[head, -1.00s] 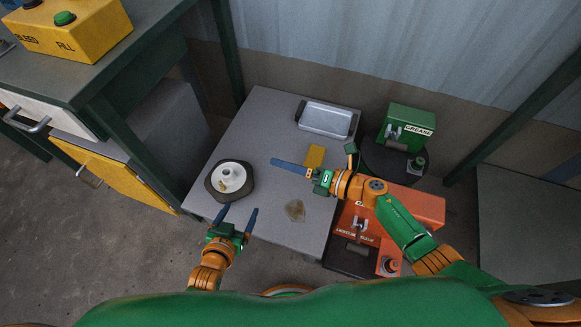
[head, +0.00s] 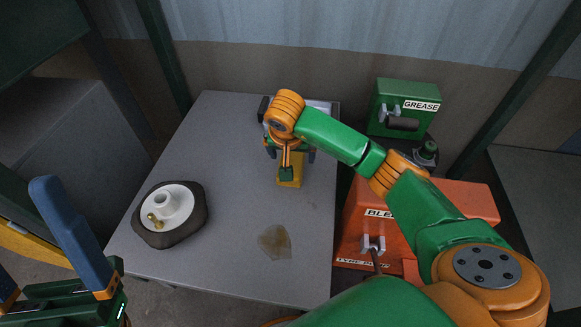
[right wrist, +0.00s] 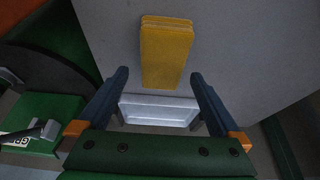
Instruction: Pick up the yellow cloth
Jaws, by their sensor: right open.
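The yellow cloth (head: 291,172) is a flat, folded rectangle on the grey table (head: 225,135), partly hidden by my right arm in the head view. In the right wrist view the cloth (right wrist: 166,52) lies ahead of and between the fingertips, with no contact visible. My right gripper (head: 290,154) is open and empty above the cloth; it also shows in the right wrist view (right wrist: 160,78). My left gripper (head: 30,255) is at the lower left, cut off by the frame edge, with its fingers apart and nothing seen between them.
A metal tray (right wrist: 158,112) lies near the cloth, mostly hidden in the head view. A white round part on a dark pad (head: 138,228) sits at the table's left. A brownish stain (head: 275,242) marks the front. Green (head: 405,100) and orange (head: 455,200) machines stand right of the table.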

